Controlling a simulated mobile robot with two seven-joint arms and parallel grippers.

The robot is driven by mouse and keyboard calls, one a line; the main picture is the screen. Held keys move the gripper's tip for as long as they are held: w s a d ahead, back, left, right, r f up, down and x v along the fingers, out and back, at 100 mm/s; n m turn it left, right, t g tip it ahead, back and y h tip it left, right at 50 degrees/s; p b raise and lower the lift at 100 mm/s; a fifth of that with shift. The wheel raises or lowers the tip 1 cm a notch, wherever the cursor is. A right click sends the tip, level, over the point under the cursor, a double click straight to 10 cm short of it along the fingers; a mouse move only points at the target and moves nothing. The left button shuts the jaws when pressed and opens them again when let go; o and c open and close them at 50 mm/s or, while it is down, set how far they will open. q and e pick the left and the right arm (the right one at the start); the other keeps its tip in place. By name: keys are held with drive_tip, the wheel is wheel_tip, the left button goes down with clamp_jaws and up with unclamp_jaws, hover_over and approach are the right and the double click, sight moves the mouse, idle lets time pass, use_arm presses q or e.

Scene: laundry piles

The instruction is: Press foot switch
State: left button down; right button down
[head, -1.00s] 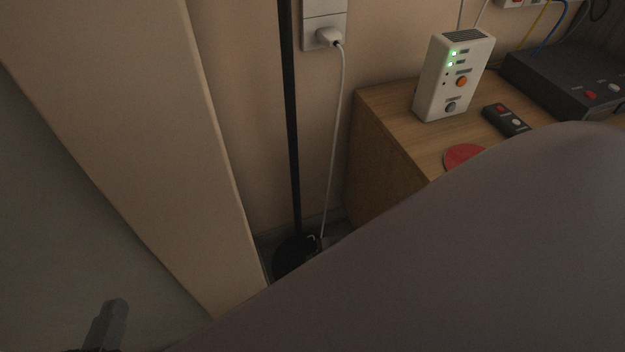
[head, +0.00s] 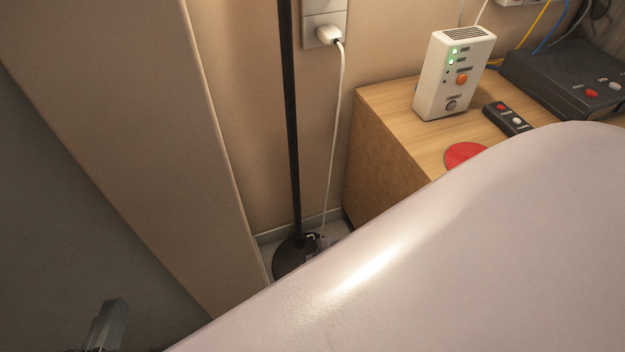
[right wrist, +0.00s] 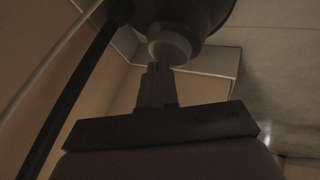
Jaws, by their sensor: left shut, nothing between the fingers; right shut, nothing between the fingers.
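A black floor lamp pole (head: 291,120) runs down to a dark round base (head: 290,262) on the floor, between a wall panel and a wooden cabinet. A small grey part lies at the base's right edge, too small to make out. In the right wrist view a pale round knob (right wrist: 171,47) sits against a dark disc (right wrist: 190,14); I cannot tell for sure that it is the foot switch. My right gripper (right wrist: 158,70) is shut and empty, its tips at the knob, apparently touching. My left gripper (head: 116,304) is shut and empty at the lower left.
A white cord runs from the wall socket (head: 325,30) to the lamp base. The wooden cabinet (head: 385,150) carries a white box (head: 452,75), a small remote (head: 507,118), a red disc (head: 465,155) and a dark device (head: 565,75). A large pale surface covers the lower right.

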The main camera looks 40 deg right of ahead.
drive_tip(key=shift+f, duration=0.1)
idle(0.3)
drive_tip(key=shift+s+r+p, duration=0.1)
drive_tip(key=shift+r+p, duration=0.3)
drive_tip(key=shift+p, duration=0.25)
use_arm(q)
drive_tip(key=shift+r, duration=0.5)
